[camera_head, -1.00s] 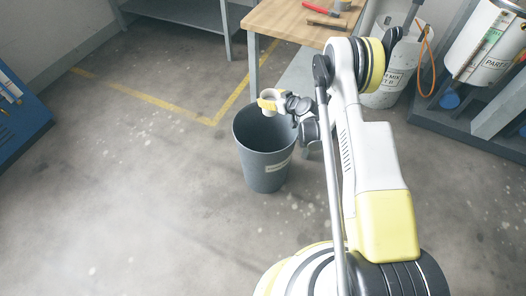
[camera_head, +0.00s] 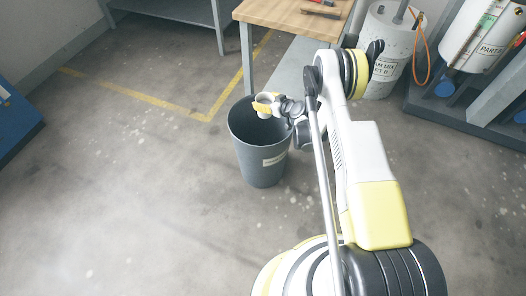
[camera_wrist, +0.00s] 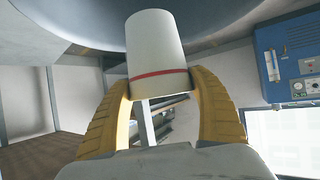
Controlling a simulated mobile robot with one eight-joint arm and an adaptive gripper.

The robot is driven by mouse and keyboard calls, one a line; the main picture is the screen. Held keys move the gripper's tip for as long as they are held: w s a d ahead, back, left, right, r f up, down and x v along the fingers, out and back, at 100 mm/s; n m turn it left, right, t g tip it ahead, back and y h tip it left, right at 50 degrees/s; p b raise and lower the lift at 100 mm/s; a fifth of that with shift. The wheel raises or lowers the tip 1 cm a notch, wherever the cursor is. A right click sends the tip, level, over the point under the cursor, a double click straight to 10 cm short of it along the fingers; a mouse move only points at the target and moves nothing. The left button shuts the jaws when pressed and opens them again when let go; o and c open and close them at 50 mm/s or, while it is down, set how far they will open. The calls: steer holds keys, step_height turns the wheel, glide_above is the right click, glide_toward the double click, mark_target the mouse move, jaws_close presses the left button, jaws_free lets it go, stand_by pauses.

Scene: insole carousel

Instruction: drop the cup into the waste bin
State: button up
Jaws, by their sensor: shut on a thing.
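The cup (camera_wrist: 156,50) is white with a red band and sits between the yellow fingers of my gripper (camera_wrist: 160,105) in the wrist view. My gripper is shut on it. In the head view my gripper (camera_head: 264,104) is over the open mouth of the grey waste bin (camera_head: 262,165). The cup (camera_head: 264,113) shows there as a small pale shape just below the fingers, against the bin's dark inside. The bin stands upright on the floor with a pale label on its side. The bin's floor is hidden.
A wooden-topped workbench (camera_head: 290,17) with tools stands just behind the bin. A white drum (camera_head: 385,50) and a blue-grey rack (camera_head: 480,120) are at the right. A yellow line (camera_head: 140,97) marks the floor. The floor left of the bin is clear.

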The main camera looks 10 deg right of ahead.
steer(key=o, duration=1.1)
step_height(320, 180, up, 10)
